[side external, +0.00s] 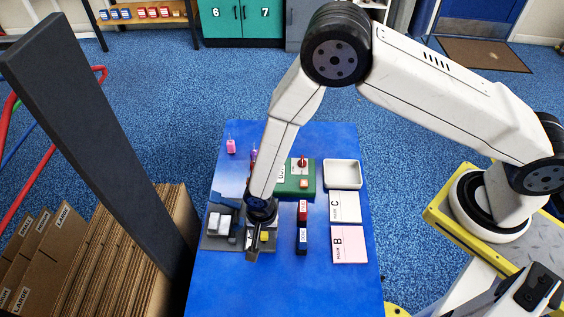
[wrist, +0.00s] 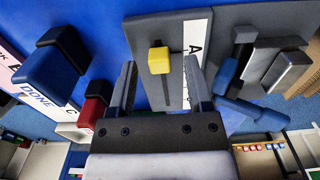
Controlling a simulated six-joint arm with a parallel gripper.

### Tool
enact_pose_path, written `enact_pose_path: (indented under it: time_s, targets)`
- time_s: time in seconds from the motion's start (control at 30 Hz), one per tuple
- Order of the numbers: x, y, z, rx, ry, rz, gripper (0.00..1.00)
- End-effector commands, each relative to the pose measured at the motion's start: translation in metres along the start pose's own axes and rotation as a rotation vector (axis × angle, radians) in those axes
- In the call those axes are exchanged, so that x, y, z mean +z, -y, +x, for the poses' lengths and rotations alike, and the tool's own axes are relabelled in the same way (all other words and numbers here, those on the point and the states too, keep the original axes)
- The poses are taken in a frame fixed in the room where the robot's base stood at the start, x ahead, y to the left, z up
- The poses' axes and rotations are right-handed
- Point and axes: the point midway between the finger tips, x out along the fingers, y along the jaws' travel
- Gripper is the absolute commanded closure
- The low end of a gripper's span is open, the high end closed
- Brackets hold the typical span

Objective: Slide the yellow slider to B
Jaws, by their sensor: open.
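The yellow slider (wrist: 158,60) is a small block on a grey slide panel (wrist: 140,32). In the wrist view a dark slot runs from it toward my gripper, and a white strip with the letter A lies to its right. I cannot see a B mark on this panel. In the side view the slider (side external: 264,237) is partly hidden by my gripper (side external: 259,243). My gripper (wrist: 160,70) is open and empty, pointing down, its fingers apart on either side of the slider. I cannot tell whether either finger touches it.
A grey fixture with pale blocks (side external: 219,223) stands left of my gripper. Red (side external: 303,210) and blue (side external: 302,241) blocks stand to the right, beside cards C (side external: 345,207) and B (side external: 349,244). A white tray (side external: 342,173) lies behind. The blue table's front (side external: 285,290) is clear.

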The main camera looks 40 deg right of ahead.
Motion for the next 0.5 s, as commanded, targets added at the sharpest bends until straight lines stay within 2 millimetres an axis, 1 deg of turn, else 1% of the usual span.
enact_pose_path:
  time_s: [0.13,0.4,0.43,0.47,0.5]
  targets:
    - [0.0001,-0.0003,0.0047,0.001,0.0,0.0,0.35]
    - [0.0,-0.0002,0.0052,0.0,0.0,0.0,0.35]
    - [0.0,-0.0002,0.0052,0.0,0.0,0.0,0.42]
    - [0.0,-0.0001,0.0051,0.0,0.0,0.0,0.51]
    - [0.0,-0.0001,0.0051,0.0,0.0,0.0,0.64]
